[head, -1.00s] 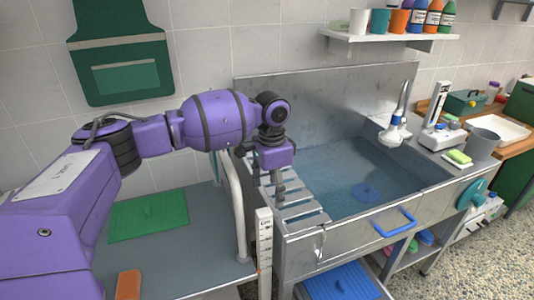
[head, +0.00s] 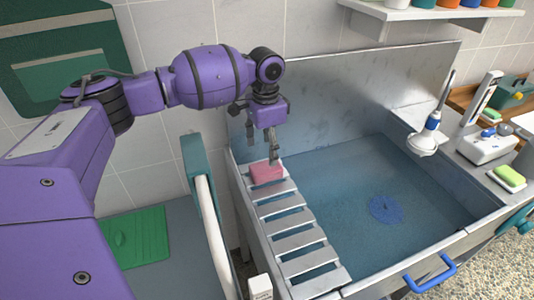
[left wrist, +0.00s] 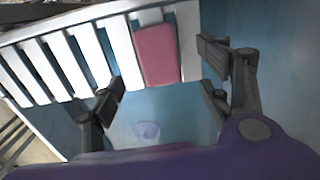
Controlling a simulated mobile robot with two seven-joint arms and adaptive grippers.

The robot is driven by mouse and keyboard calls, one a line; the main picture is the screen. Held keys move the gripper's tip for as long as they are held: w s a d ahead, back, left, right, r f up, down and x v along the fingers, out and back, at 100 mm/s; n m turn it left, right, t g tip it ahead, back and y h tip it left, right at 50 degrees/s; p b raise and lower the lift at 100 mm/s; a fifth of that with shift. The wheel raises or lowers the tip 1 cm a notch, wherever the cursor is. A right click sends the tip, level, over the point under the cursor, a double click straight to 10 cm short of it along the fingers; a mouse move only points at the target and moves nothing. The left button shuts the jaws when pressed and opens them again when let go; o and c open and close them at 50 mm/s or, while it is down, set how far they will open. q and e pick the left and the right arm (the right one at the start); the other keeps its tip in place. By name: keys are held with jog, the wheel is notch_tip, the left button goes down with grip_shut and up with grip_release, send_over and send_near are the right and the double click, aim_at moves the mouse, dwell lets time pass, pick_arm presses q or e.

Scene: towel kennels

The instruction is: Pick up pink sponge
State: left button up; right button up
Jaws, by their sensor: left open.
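The pink sponge (head: 266,172) lies on the far end of the slatted metal rack at the left side of the tub. My left gripper (head: 273,150) is open above it, close to the sponge's right end in the head view. In the left wrist view the sponge (left wrist: 157,54) lies on the white slats, beyond and between the two spread fingers of the left gripper (left wrist: 162,78). Nothing is between the fingers. My right gripper is not in view.
The slatted rack (head: 290,228) spans the tub's left side. The steel tub (head: 345,185) holds a blue drain piece (head: 385,209). A padded white rail (head: 212,225) stands left of the rack. A green-and-yellow sponge (head: 508,177) lies on the right ledge.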

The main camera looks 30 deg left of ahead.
aim_at(266, 166)
pick_arm(q)
jog(key=shift+w+a, duration=0.1)
jog(key=shift+w, duration=0.1)
jog(key=shift+f, duration=0.2)
jog(key=f, duration=0.6)
jog(key=shift+s+f, duration=0.1)
jog(key=shift+s, duration=0.25)
jog(key=shift+f, duration=0.5)
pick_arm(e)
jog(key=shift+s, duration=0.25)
pick_arm(q)
jog(key=c, duration=1)
